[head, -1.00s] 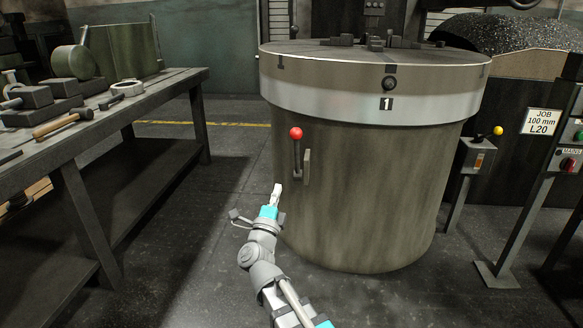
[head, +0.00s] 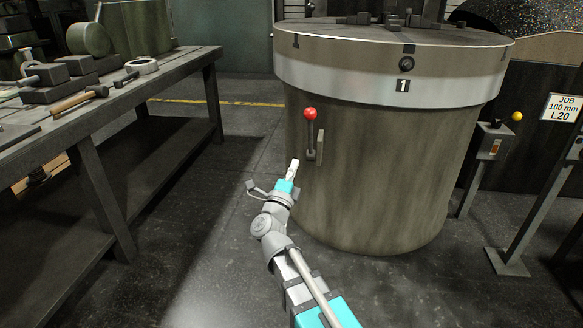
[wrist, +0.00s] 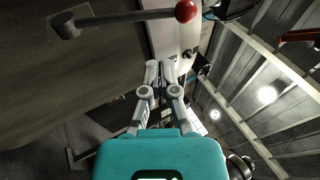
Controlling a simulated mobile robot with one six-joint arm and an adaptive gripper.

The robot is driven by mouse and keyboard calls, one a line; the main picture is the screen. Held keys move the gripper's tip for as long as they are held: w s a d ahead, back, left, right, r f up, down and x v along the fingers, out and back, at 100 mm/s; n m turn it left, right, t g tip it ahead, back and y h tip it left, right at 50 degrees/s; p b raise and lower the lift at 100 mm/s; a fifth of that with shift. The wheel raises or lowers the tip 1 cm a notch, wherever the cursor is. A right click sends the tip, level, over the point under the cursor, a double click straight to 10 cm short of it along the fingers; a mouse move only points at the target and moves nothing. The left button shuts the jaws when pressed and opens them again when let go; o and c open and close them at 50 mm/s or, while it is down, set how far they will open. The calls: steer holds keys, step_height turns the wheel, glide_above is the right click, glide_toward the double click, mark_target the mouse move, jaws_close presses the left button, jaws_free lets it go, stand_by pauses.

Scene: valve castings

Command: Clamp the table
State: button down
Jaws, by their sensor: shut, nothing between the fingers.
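The round machine table (head: 392,78) has a pale rim marked 1 and stands on a wide drum-shaped base (head: 400,170). A clamp lever (head: 310,132) with a red ball knob (head: 310,113) stands upright on the base's left side, beside a small plate. In the wrist view, the lever (wrist: 120,17) and its red knob (wrist: 185,11) show at the top, ahead of the fingers. My gripper (head: 294,163) is shut and empty, below and slightly left of the lever, apart from it. The fingers also show in the wrist view (wrist: 160,68).
A workbench (head: 120,95) with a hammer (head: 75,101) and metal blocks stands on the left. A post with a yellow knob (head: 516,116) and a job sign (head: 562,108) stand on the right. Open floor lies between bench and base.

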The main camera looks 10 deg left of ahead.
mark_target(310, 126)
steer(key=p+x, duration=0.4)
steer(key=x, duration=0.7)
steer(key=shift+w+r+p, duration=0.1)
steer(key=shift+w+p, duration=0.05)
steer(key=shift+p, duration=0.25)
